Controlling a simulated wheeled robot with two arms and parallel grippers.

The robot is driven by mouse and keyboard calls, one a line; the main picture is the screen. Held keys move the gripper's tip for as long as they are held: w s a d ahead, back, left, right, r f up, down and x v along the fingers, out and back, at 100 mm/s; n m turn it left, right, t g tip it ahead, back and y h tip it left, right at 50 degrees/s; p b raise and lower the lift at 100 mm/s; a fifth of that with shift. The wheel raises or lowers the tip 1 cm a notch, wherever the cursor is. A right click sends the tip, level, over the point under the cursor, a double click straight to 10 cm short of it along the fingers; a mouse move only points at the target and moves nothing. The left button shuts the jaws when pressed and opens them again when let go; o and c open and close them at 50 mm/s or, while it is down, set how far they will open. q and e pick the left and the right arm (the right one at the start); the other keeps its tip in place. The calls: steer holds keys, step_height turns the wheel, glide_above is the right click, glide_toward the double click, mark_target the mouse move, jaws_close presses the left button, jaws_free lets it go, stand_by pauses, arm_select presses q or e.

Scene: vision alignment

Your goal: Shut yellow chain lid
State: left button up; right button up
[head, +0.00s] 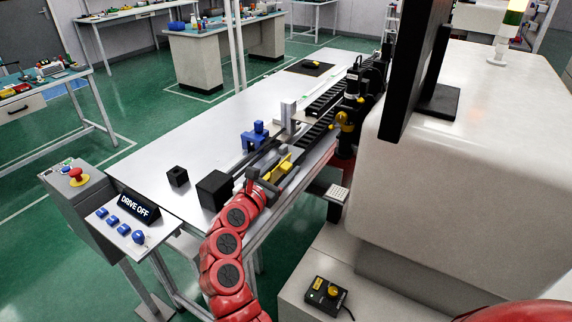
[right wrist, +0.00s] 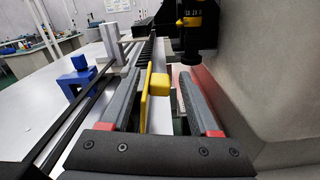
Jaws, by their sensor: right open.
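The yellow chain lid (head: 278,166) is at the near end of the black chain track on the white bench. In the right wrist view the lid (right wrist: 145,98) shows as a thin raised yellow plate with a blocky yellow tab on its right side. My right gripper (right wrist: 162,74) is open, with the lid between its two grey fingers, closer to the left one. Whether a finger touches the lid cannot be told. In the head view the right gripper (head: 281,174) partly covers the lid. My left gripper is not in view.
A blue clamp-like part (head: 254,136) stands left of the track. A black block (head: 214,189) lies near the front edge. A dark post with yellow parts (head: 347,120) rises at the right, beside a large white machine housing (head: 460,190). The bench's left side is mostly clear.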

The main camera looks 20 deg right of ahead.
jaws_close()
steer(key=shift+w+r+n, duration=0.1)
steer(key=shift+n, duration=0.2)
stand_by(0.6)
steer(key=shift+w+a+r+n+b, duration=0.1)
steer(key=shift+w+a+n+b, duration=0.2)
steer(key=shift+n, duration=0.25)
steer(key=shift+w+a+n+b, duration=0.1)
steer(key=shift+w+n+b, duration=0.1)
steer(key=shift+n+b, duration=0.25)
steer(key=shift+w+a+r+n, duration=0.1)
steer(key=shift+w+a+n, duration=0.2)
steer(key=shift+n, duration=0.45)
steer(key=shift+w+a+n, duration=0.2)
steer(key=shift+w+n, duration=0.05)
steer(key=shift+n, duration=0.5)
